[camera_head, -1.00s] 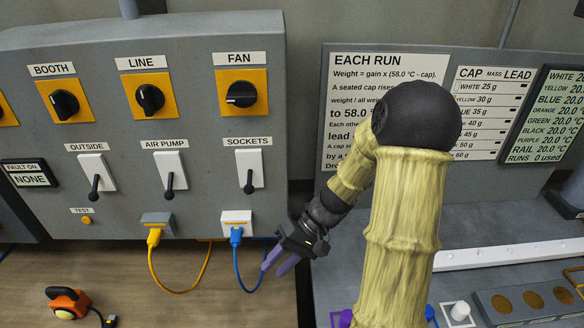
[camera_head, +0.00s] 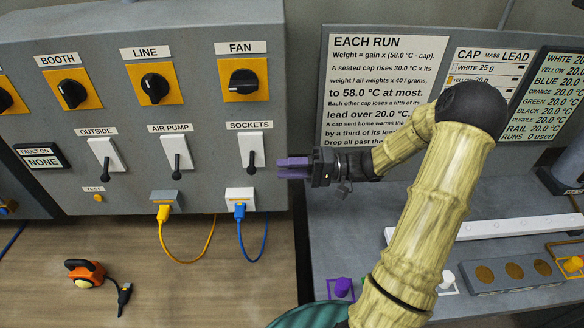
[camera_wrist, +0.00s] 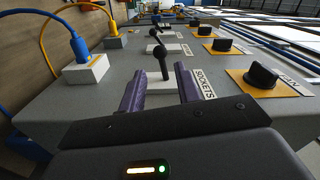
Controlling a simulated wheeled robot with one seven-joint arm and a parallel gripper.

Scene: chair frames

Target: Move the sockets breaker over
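The sockets breaker (camera_head: 251,150) is a white plate with a black lever on the grey panel, under the SOCKETS label. Its lever points down. My gripper (camera_head: 280,168) is just right of the lever in the head view, with its purple fingers pointing left toward it. In the wrist view the two fingers of my gripper (camera_wrist: 160,85) are apart and empty. The black lever of the sockets breaker (camera_wrist: 162,66) shows in line with the gap, a little beyond the fingertips. I cannot tell whether anything touches.
The air pump breaker (camera_head: 177,153) and outside breaker (camera_head: 107,155) stand to the left, levers down. The fan knob (camera_head: 243,82) is above. A blue plug (camera_head: 239,211) sits in the socket below. An orange tool (camera_head: 86,272) lies on the wooden surface.

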